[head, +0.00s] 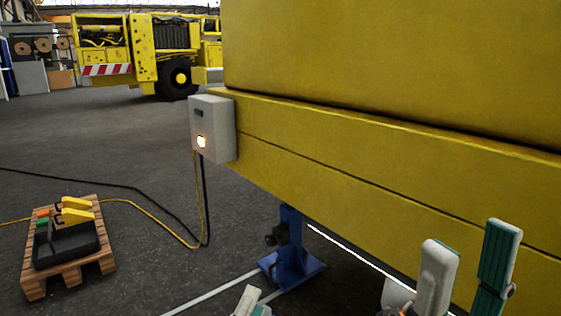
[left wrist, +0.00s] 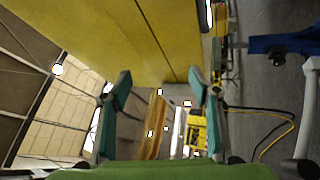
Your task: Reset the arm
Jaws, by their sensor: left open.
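The large yellow boom (head: 350,140) fills the right of the head view and the upper part of the left wrist view (left wrist: 130,40). A grey box (head: 212,128) with a lit button (head: 201,142) is on its near left end. My left gripper shows only as a grey and teal tip at the bottom edge of the head view. In the left wrist view my left gripper (left wrist: 160,88) is open, its teal-padded fingers apart with nothing between them. My right gripper (head: 470,255) is in front of the boom at lower right, its fingers apart and empty.
A blue stand (head: 290,250) is under the boom. A wooden pallet (head: 70,280) with a black tray (head: 65,245) and yellow pieces lies at left. Cables (head: 150,212) cross the floor. A yellow vehicle (head: 140,50) stands behind. The floor between is mostly clear.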

